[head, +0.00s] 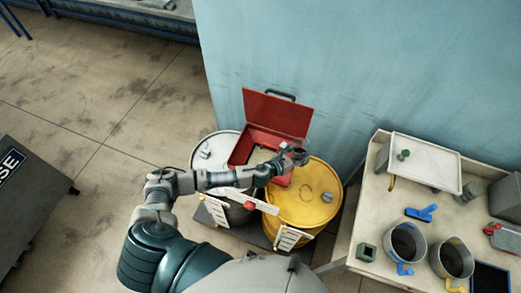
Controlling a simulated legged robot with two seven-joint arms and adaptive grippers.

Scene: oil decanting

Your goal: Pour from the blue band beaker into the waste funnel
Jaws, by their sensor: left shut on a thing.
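The waste funnel is a red box (240,151) on top of the drums, with its red lid (277,112) raised at the back. My left arm reaches across from the left, and my left gripper (291,157) is at the right side of the red box. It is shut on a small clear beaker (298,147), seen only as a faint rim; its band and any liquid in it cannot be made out. The gripper partly hides the box opening. My right gripper is not in view.
A yellow drum (315,207) and a grey-topped drum (207,151) stand below the funnel against the blue wall (350,60). A bench at right holds a white tray (425,160), a pot with a blue handle (406,242) and one with a yellow handle (452,260).

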